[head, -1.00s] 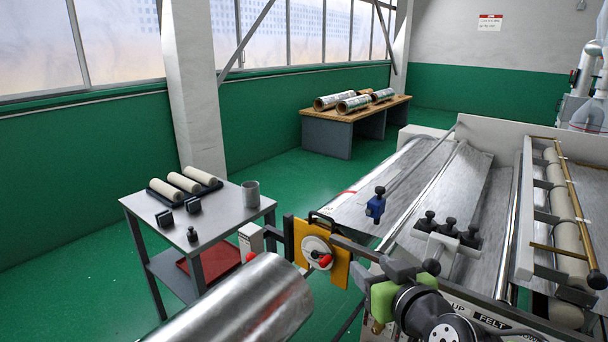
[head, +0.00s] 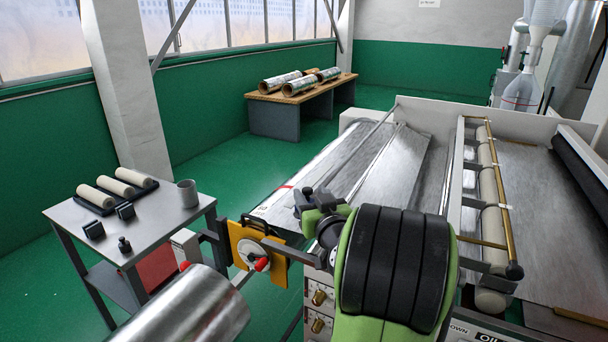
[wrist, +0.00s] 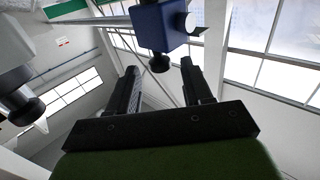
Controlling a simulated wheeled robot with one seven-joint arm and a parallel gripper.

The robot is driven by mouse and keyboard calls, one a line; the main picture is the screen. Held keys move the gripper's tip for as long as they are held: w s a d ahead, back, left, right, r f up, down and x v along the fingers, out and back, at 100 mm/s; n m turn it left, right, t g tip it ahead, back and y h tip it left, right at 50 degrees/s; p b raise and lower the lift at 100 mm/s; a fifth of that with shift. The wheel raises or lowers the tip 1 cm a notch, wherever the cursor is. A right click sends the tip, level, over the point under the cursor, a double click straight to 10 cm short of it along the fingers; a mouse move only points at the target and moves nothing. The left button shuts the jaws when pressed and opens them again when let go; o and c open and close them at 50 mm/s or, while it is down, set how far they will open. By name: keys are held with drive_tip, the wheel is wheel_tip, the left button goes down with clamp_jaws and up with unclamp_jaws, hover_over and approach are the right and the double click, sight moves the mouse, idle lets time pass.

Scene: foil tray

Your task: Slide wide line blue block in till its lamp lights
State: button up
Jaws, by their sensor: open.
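In the wrist view the blue block (wrist: 160,26) hangs at the top, on a thin metal rod (wrist: 85,21), with a black knob below it. My gripper (wrist: 160,66) is open; its two dark fingers point up toward the block, with the knob between or just beyond their tips. I cannot tell whether they touch it. In the head view my gripper (head: 305,199) is at the machine's near left end, and my arm hides the blue block. I cannot make out a lit lamp in either view.
A metal sheet (head: 395,165) lies over the machine bed. A foil roll (head: 185,312) and a yellow plate (head: 240,243) with a dial stand at the near left. A side table (head: 160,213) holds pale rollers. A pale fitting with black knobs (wrist: 15,65) is left of my gripper.

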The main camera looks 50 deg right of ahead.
sight(309, 192)
drive_tip(key=p+x, duration=0.1)
drive_tip(key=x, duration=0.4)
drive_tip(key=shift+w+p, duration=0.1)
drive_tip(key=shift+p, duration=0.3)
drive_tip(key=shift+c, duration=0.3)
clamp_jaws()
